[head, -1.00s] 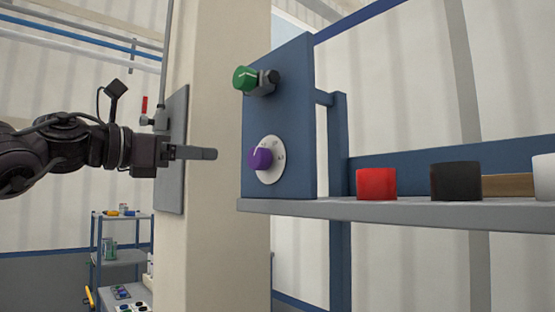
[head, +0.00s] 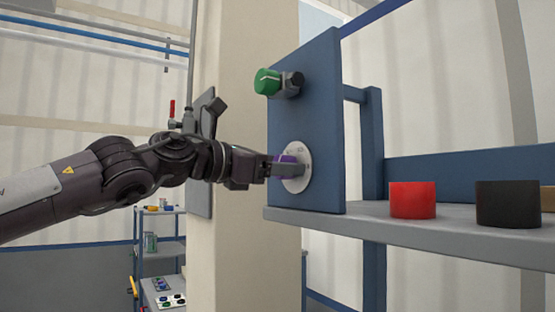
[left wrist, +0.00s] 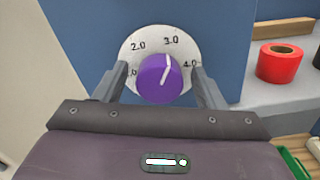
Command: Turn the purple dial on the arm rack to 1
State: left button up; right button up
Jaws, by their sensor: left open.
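The purple dial (head: 286,158) sits on a round white plate on the blue rack panel (head: 320,120). In the left wrist view the purple dial (left wrist: 160,80) faces me, with numbers around it; 2.0, 3.0 and 4.0 can be read, and the leftmost one is partly hidden by a finger. Its white pointer line points up and slightly right, close to 3.0. My left gripper (head: 284,169) is at the dial. In the left wrist view my left gripper (left wrist: 158,82) is open, with one finger on each side of the dial and visible gaps. My right gripper is not in view.
A green knob (head: 267,82) sits above the dial on the same panel. The grey shelf (head: 350,222) to the right carries a red roll (head: 412,200) and a black roll (head: 507,204). A beige pillar (head: 235,255) stands behind my arm. A small cart (head: 160,245) is farther back.

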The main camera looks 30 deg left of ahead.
pick_arm(q)
jog(key=shift+s, duration=0.2)
jog(key=shift+w, duration=0.1)
jog(key=c, duration=1)
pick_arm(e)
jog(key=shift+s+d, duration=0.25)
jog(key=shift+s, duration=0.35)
pick_arm(q)
jog(key=shift+n, duration=0.3)
jog(key=shift+w+a+f+n+p, duration=0.15)
jog(key=shift+n+p, duration=2.8)
jog(key=shift+n, duration=2.85)
jog(key=shift+a+f+n+p, duration=0.1)
jog(key=shift+n+p, duration=2.85)
jog(key=shift+n, duration=2.85)
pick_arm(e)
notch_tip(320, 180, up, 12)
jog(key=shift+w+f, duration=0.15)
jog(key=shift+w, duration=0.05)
pick_arm(q)
jog(key=shift+n, duration=0.3)
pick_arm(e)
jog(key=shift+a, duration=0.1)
pick_arm(q)
jog(key=shift+f, duration=0.1)
